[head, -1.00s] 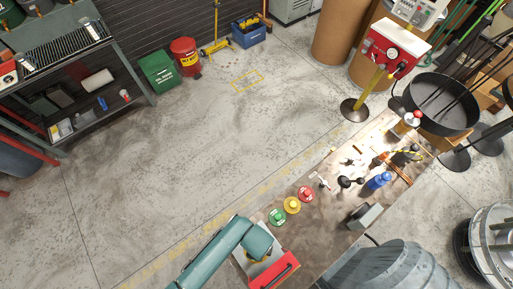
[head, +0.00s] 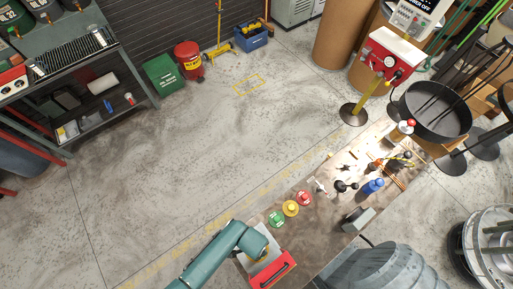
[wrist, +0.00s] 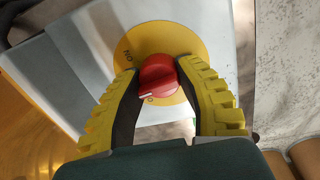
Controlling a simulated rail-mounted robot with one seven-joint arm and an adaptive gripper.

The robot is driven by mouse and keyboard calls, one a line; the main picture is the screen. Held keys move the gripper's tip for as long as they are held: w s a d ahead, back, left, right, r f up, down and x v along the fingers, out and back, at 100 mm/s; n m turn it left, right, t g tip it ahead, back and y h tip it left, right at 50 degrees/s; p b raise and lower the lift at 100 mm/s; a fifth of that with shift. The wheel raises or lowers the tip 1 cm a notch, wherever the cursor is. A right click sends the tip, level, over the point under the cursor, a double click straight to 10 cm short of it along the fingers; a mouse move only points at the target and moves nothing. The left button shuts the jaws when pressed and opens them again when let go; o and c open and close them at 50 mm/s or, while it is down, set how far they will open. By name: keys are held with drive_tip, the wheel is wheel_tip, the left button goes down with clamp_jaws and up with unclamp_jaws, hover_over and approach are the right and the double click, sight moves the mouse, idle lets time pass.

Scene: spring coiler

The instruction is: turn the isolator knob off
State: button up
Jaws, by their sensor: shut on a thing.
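In the wrist view the red isolator knob (wrist: 158,76) sits on a yellow round plate (wrist: 165,38) on a pale grey box (wrist: 72,62). A white line on the knob points to the lower left, beside a partly hidden marking. "ON" is printed on the plate's upper left. My gripper (wrist: 158,72) is shut on the knob, one yellow ribbed finger at each side. In the head view my teal arm ends over the near end of the bench (head: 322,235); my fingers and the knob cannot be made out there.
Beside my arm on the bench are green (head: 277,219), yellow (head: 291,208) and red (head: 304,198) round pieces and a red-fronted tray (head: 272,276). A blue bottle (head: 373,187) and small tools lie farther along. The floor (head: 180,170) left of the bench is clear.

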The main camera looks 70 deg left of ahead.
drive_tip(key=n+p, duration=0.1)
drive_tip(key=n, duration=0.2)
drive_tip(key=shift+n, duration=0.3)
drive_tip(key=shift+s+n+p, duration=0.1)
drive_tip(key=shift+n+p, duration=0.6)
drive_tip(key=shift+n, duration=1.2)
clamp_jaws()
unclamp_jaws()
drive_tip(key=shift+f, duration=0.1)
drive_tip(key=o, duration=1.2)
drive_tip(key=shift+o, duration=0.2)
wheel_tip(320, 180, up, 12)
drive_tip(key=shift+s+a, duration=0.25)
drive_tip(key=shift+s, duration=0.05)
